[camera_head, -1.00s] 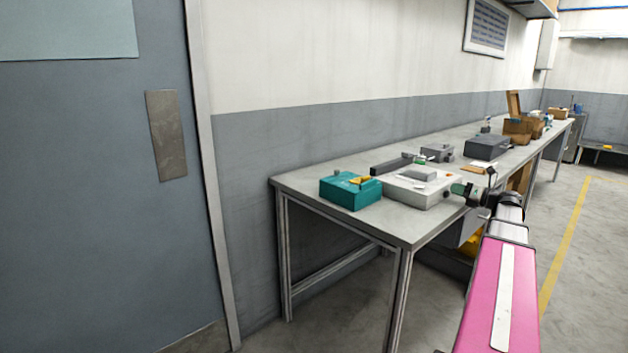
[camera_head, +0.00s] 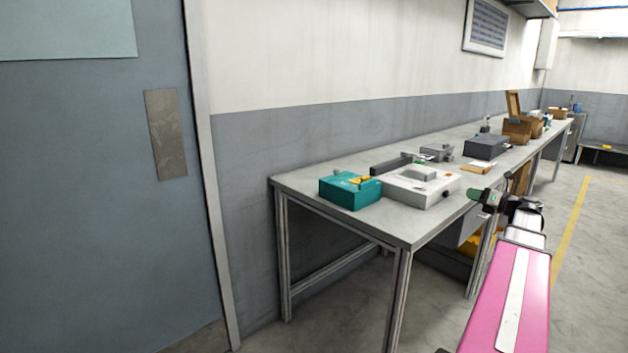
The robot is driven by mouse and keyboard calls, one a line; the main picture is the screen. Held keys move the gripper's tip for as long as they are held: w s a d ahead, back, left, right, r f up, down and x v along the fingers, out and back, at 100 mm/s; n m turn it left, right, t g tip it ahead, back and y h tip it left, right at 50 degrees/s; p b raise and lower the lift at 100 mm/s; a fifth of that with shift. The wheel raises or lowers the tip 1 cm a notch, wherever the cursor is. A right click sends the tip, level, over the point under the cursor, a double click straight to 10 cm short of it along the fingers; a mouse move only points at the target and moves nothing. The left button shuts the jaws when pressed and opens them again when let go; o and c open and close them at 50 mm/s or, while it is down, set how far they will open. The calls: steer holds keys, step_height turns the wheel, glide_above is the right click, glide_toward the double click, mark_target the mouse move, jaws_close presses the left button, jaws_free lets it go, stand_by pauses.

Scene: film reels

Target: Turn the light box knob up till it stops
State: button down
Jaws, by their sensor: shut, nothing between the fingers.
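The light box (camera_head: 408,193) is a low white box near the front end of the long bench. Its small dark knob (camera_head: 446,194) is on the side toward my arm and shows clear; its turn position is too small to read.
A teal box (camera_head: 350,190) stands left of the light box on the bench (camera_head: 400,228). A grey device (camera_head: 437,153) and a dark box (camera_head: 486,147) sit farther back. The floor right of the bench is clear.

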mark_target(446, 186)
steer(key=shift+x, duration=3.3)
steer(key=shift+w, duration=0.1)
